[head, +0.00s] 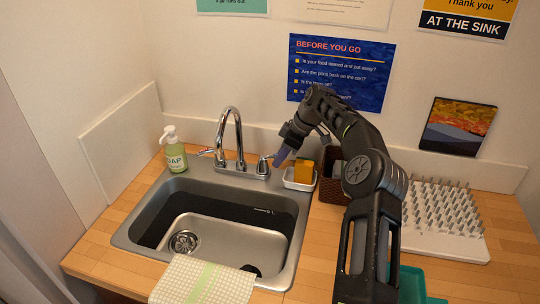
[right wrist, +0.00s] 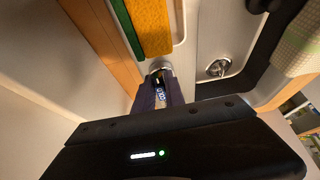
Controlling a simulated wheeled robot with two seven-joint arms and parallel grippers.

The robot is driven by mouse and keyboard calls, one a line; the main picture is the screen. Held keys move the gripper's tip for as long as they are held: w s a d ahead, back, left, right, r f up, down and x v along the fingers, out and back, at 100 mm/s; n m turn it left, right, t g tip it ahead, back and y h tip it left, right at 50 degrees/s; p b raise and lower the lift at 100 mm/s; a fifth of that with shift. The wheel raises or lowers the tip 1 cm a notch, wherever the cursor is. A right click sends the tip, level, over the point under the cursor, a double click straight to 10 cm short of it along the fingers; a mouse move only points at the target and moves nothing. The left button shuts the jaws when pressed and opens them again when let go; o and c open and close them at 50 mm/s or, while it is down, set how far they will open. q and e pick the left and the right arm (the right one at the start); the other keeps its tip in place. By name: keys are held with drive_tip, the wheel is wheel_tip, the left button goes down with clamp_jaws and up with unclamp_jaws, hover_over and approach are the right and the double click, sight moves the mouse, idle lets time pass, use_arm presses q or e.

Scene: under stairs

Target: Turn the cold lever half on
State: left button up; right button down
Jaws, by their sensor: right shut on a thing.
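The chrome faucet (head: 234,130) stands behind the sink with a tall curved spout and a lever on each side. The left lever (head: 207,152) sticks out to the left, clear of my arm. My right gripper (head: 279,158) comes in from the right at the right-hand lever (head: 265,161), which I take as the cold one. In the right wrist view my right gripper (right wrist: 160,93) is shut on this lever, and its chrome base (right wrist: 159,66) shows just beyond the fingertips. The fingers hide most of the lever, so its exact angle is hard to tell. My left gripper is in neither view.
A white dish with a yellow sponge (head: 303,171) sits close right of the gripper. A brown basket (head: 328,190) stands beside it. The steel sink (head: 240,238) has a cloth (head: 203,280) over its front edge. A soap bottle (head: 174,152) and a white peg rack (head: 447,220) flank the counter.

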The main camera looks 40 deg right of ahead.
drive_tip(key=shift+f+b, duration=0.1)
drive_tip(key=shift+b, duration=0.25)
drive_tip(key=a+m+b, duration=0.1)
drive_tip(key=m+b, duration=0.1)
drive_tip(key=b, duration=0.1)
drive_tip(key=m+h+b, duration=0.1)
drive_tip(key=b, duration=0.3)
drive_tip(key=s+a+m+t+h+b, duration=0.1)
drive_tip(key=m+b, duration=0.1)
drive_tip(key=b, duration=0.1)
drive_tip(key=shift+a+f+m, duration=0.1)
drive_tip(key=shift+a+m, duration=0.2)
drive_tip(key=shift+a, duration=0.05)
drive_tip(key=shift+a+m+h+b, duration=0.2)
drive_tip(key=shift+m+h+b, duration=0.1)
drive_tip(key=shift+m+b, duration=0.15)
drive_tip(key=shift+a+m, duration=0.1)
drive_tip(key=shift+m, duration=0.15)
drive_tip(key=shift+r, duration=0.25)
